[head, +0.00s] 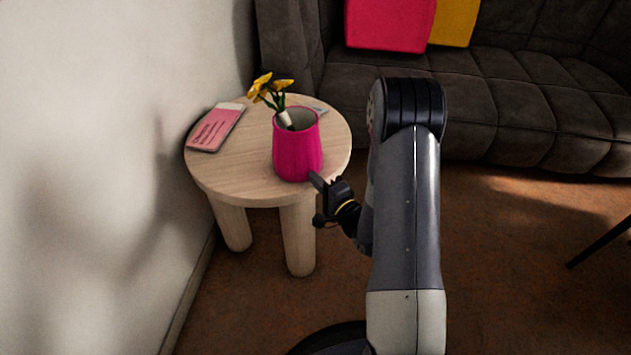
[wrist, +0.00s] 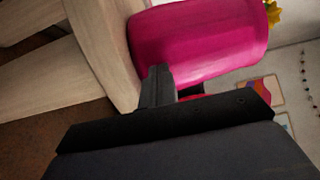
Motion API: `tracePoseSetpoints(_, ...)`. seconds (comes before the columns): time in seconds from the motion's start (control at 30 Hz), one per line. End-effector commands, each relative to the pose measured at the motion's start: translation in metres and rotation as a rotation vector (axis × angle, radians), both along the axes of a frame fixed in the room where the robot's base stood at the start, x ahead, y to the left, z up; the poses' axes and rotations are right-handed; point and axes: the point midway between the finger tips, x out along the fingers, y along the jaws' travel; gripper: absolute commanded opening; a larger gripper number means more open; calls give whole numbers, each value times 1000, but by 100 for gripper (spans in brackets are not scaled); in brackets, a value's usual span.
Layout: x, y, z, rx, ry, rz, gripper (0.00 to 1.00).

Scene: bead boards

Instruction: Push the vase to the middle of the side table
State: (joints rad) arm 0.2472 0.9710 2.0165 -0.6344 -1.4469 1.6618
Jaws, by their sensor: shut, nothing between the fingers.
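A magenta vase (head: 297,150) with yellow flowers stands upright near the front right edge of the round wooden side table (head: 226,165). In the wrist view the vase (wrist: 195,42) lies sideways because the picture is turned, with the pale table (wrist: 108,45) at its base. My gripper (head: 318,182) is shut with nothing in it, at the table's front right edge, low beside the vase. In the wrist view my gripper (wrist: 158,75) overlaps the vase's lower side; I cannot tell whether it touches. My arm hides part of the floor and sofa.
A pink book (head: 215,128) lies on the table's left side. A small flat item (head: 319,109) lies behind the vase. A white wall (head: 80,150) is close on the left, and a dark sofa (head: 520,105) stands behind.

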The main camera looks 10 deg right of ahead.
Motion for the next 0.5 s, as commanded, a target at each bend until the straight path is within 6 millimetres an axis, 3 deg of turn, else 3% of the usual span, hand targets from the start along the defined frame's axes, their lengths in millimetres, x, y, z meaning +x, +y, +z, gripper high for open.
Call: tracePoseSetpoints(0.5,9,4,0,-1,0,1,0)
